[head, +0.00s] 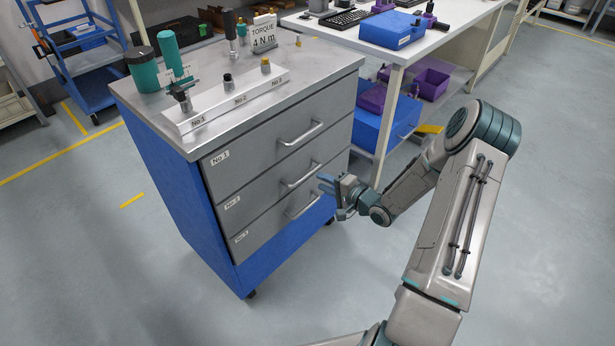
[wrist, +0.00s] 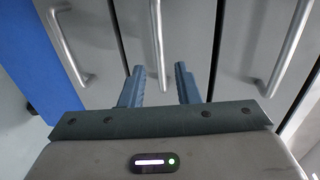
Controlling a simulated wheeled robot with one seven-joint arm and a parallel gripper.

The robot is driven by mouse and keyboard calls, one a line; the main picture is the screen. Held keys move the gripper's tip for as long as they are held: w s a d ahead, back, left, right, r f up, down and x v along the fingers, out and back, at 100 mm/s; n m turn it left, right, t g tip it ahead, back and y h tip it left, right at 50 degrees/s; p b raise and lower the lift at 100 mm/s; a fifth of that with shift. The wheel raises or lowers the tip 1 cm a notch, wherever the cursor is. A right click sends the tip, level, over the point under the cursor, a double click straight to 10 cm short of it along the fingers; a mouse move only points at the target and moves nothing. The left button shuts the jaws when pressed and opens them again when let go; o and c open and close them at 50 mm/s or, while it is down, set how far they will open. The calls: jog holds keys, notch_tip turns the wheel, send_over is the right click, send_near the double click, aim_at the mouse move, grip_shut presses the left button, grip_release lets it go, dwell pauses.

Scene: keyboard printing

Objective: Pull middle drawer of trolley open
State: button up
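The trolley (head: 225,236) has a blue body and three grey drawers, all shut. The middle drawer (head: 250,203), labelled No 2, has a silver bar handle (head: 300,177). My gripper (head: 328,184) is in front of the drawers, close to the right end of that handle. In the wrist view my gripper (wrist: 160,70) is open, its two blue-grey fingers apart. The middle handle (wrist: 156,40) lines up between the fingertips, its near end showing in the gap. I see no contact, and the exact distance to the handle is unclear.
The top drawer handle (head: 302,134) and bottom drawer handle (head: 303,206) flank the middle one. A white workbench (head: 398,62) with blue and purple bins stands behind to the right. Floor in front is clear.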

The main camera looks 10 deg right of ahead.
aim_at(307, 175)
jog(key=x, duration=0.7)
jog(key=shift+w+a+b, duration=0.2)
jog(key=shift+w+b, duration=0.15)
jog(key=shift+b, duration=0.05)
grip_shut()
